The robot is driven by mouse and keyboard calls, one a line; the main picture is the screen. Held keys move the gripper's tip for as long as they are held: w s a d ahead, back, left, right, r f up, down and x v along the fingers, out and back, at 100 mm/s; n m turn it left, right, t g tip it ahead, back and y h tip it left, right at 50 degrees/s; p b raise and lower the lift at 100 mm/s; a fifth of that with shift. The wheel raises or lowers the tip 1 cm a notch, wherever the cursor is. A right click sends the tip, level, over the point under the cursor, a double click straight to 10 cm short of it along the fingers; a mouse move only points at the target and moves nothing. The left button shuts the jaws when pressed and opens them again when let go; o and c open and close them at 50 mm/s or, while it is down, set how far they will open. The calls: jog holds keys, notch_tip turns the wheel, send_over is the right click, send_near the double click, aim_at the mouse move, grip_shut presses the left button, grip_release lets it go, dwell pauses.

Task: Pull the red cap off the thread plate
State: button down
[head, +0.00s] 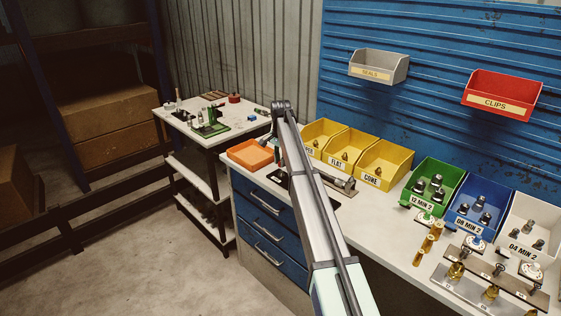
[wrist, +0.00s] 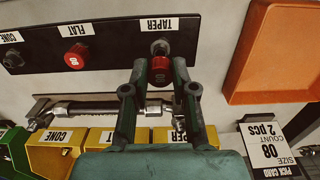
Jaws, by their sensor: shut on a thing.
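The dark thread plate (wrist: 115,48) lies across the top left of the wrist view, with labels CONE, FLAT and TAPER. My gripper (wrist: 160,68) is shut on the red cap (wrist: 160,72) by the TAPER label, one finger on each side. A silver threaded fitting (wrist: 160,47) shows just beyond this cap; I cannot tell whether cap and fitting still touch. A second red cap (wrist: 75,58) sits at FLAT. A bare silver fitting (wrist: 13,58) stands at CONE. In the head view my arm hides most of the gripper and plate.
An orange tray (head: 250,153) stands left of my arm and shows close right of the gripper in the wrist view (wrist: 283,97). Yellow bins (head: 384,160) and a metal tool (wrist: 100,109) lie near the gripper. A pick card (wrist: 268,147) lies lower right.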

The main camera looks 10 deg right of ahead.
jog(key=shift+r+p, duration=1.1)
jog(key=shift+r, duration=1.3)
